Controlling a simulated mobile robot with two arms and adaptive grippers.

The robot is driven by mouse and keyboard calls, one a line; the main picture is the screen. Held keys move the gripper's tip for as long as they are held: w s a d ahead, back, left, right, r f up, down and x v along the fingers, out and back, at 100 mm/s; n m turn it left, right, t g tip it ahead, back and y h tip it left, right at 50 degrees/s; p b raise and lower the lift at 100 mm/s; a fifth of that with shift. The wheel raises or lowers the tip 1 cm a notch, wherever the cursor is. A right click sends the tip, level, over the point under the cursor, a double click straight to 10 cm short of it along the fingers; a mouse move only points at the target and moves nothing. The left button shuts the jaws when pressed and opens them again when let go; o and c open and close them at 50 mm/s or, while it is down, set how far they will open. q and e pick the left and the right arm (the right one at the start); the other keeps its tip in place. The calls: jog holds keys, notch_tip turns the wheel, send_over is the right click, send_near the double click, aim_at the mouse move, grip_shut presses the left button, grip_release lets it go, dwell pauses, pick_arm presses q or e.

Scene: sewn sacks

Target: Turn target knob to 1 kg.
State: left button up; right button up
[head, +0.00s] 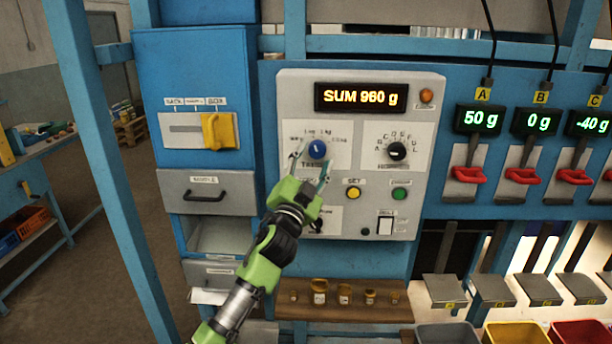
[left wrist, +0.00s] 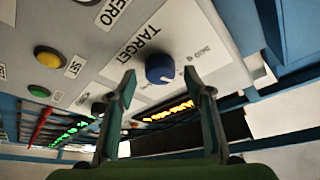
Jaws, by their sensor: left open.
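The target knob (head: 317,149) is a round blue dial with a white pointer mark on the grey control panel (head: 430,90). In the head view small printed marks stand around it, and the one above looks like 1 kg. In the left wrist view the blue knob (left wrist: 160,68) is ahead between the fingertips, beside the word TARGET. My left gripper (head: 309,168) is open around the knob's sides in the head view. I cannot tell whether the fingers touch it. The panel display (head: 361,97) reads SUM 960 g. My right gripper is not in view.
A black selector knob (head: 397,151) sits right of the target knob. Yellow (head: 353,193) and green (head: 399,194) buttons lie below. Red levers (head: 468,174) and weight readouts are at the right. A yellow slider handle (head: 219,131) is at the left.

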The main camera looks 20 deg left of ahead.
pick_arm(q)
jog(key=v, duration=1)
jog(key=shift+s, duration=0.25)
jog(key=shift+a+f, duration=0.1)
jog(key=shift+f, duration=0.05)
